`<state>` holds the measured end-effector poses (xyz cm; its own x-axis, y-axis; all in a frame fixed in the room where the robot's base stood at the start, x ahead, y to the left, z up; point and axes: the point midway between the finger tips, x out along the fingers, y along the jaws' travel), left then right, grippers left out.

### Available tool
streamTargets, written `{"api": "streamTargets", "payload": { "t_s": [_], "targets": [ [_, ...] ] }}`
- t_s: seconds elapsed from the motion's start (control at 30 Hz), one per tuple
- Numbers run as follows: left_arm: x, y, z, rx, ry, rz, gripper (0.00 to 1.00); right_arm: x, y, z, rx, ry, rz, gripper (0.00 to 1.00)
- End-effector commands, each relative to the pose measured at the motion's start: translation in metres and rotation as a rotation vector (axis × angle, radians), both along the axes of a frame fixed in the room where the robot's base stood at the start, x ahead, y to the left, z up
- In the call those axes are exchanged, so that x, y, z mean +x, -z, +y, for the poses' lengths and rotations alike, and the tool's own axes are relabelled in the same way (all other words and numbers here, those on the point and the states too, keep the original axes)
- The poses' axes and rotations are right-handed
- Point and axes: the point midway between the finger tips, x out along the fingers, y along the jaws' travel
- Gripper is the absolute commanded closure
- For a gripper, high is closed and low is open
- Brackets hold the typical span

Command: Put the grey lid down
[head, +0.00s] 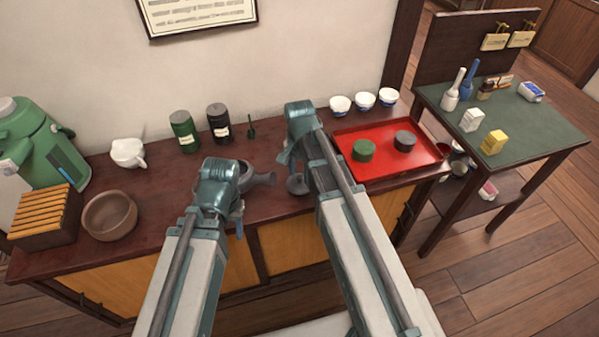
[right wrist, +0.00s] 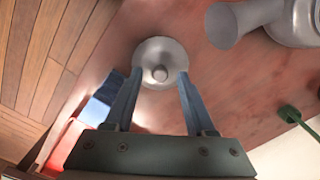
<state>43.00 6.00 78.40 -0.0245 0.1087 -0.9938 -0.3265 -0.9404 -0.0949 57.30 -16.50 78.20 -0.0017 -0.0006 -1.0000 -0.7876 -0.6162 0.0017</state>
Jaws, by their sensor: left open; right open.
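The grey lid (head: 297,186) is a round metal disc with a small knob, and it appears to rest knob up on the dark red counter (head: 165,200). In the right wrist view the lid (right wrist: 160,52) lies at the tips of my right gripper (right wrist: 159,76), whose blue fingers are open on either side of the knob, not closed on it. A grey teapot (head: 252,178) with a side handle stands left of the lid; it also shows in the right wrist view (right wrist: 292,22). My left gripper (head: 238,218) is open near the counter's front edge, mostly hidden behind its arm.
Two tins (head: 184,131) stand at the back. A brown bowl (head: 110,216) is at left.

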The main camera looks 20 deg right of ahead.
Motion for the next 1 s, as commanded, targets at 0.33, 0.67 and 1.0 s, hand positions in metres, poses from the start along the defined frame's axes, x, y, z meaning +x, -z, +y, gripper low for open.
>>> {"api": "streamTargets", "payload": {
  "t_s": [0.33, 0.67, 1.0],
  "targets": [
    [0.000, -0.054, 0.000, 0.000, -0.001, 0.000, 0.50, 0.000, -0.054, 0.000, 0.000, 0.000, 0.000, 0.45],
    [0.000, -0.101, 0.000, 0.000, -0.001, 0.000, 0.50, 0.000, -0.101, 0.000, 0.000, 0.000, 0.000, 0.45],
    [0.000, -0.111, 0.000, 0.000, -0.001, 0.000, 0.50, -0.002, -0.111, 0.002, -0.001, -0.012, 0.001, 0.45]
  ]
}}
